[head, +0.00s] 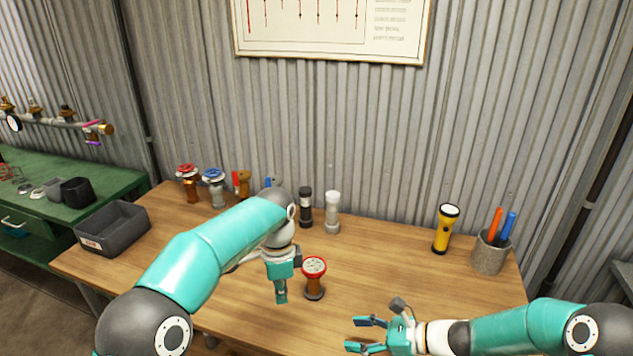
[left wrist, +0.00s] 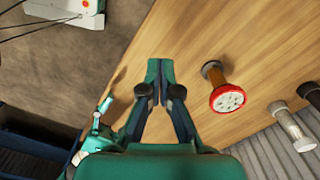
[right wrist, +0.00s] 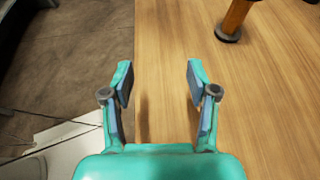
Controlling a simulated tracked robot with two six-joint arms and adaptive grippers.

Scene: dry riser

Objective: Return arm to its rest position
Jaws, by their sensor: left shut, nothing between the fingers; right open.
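My left gripper (head: 281,292) is above the middle of the wooden table, just left of a valve with a red handwheel (head: 314,268). Its fingers are shut and empty, and they also show together in the left wrist view (left wrist: 157,75). The red-wheeled valve stands upright, apart from the fingers, and shows to their right in the left wrist view (left wrist: 228,97). My right gripper (head: 358,334) is near the table's front edge at the lower right, open and empty. In the right wrist view its fingers (right wrist: 158,80) are spread over the table edge.
On the wooden table (head: 400,270) stand several valves at the back left, a black and a white-topped cylinder (head: 332,212), a yellow flashlight (head: 445,229), a grey pen cup (head: 489,254) and a grey bin (head: 113,230). A green bench (head: 45,215) is at left. The table's centre right is clear.

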